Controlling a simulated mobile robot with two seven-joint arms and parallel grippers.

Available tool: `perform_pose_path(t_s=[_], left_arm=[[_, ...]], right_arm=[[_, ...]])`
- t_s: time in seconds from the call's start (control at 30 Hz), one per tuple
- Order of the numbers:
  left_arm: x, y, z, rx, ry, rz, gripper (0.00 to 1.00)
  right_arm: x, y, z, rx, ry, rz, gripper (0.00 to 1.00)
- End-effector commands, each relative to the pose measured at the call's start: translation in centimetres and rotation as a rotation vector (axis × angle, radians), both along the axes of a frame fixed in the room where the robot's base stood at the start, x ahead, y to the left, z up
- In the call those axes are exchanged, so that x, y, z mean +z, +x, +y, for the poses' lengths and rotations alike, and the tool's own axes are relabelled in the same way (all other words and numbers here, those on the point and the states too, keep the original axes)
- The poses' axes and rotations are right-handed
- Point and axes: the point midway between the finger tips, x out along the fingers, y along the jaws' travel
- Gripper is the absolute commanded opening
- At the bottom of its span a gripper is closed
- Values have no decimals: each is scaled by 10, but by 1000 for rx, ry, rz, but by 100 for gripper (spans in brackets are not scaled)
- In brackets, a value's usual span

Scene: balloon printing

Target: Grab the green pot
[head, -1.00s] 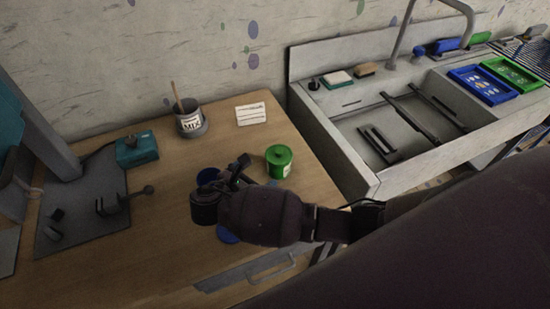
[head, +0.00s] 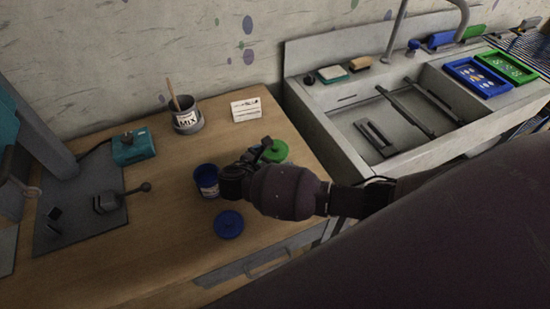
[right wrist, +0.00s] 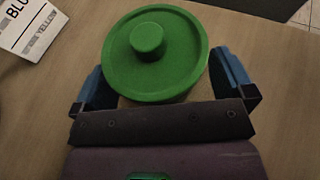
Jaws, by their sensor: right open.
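The green pot (head: 280,151) stands upright on the wooden table, partly hidden behind my right gripper in the head view. In the right wrist view, its round green lid with a knob (right wrist: 155,55) fills the upper middle. My right gripper (head: 266,148) is open. Its two blue fingers (right wrist: 165,82) show at the left and right of the pot's near side in the wrist view. I cannot tell whether the fingers touch the pot. My left gripper is not in view.
An open blue pot (head: 206,181) and a blue lid (head: 228,225) are left of my right gripper. A grey MIX pot (head: 187,120) with a stick and a white card (head: 246,109) stand at the back. A sink (head: 350,140) is at the right.

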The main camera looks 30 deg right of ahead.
Motion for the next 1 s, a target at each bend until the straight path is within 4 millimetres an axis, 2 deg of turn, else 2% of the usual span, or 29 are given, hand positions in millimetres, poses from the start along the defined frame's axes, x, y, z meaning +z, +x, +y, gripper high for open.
perform_pose_path(t_s=[0.1, 0.13, 0.47, 0.77, 0.87, 1.0], left_arm=[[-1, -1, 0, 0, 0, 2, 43], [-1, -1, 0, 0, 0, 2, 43], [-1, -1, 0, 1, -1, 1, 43], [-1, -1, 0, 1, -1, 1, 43], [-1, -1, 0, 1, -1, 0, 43], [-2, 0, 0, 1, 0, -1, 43]], right_arm=[[0, 0, 0, 0, 0, 0, 100], [0, 0, 0, 0, 0, 0, 97], [0, 0, 0, 0, 0, 0, 46], [3, 0, 0, 0, 0, -2, 46], [10, 1, 0, 1, 1, -4, 46], [30, 1, 0, 2, 1, -5, 46]])
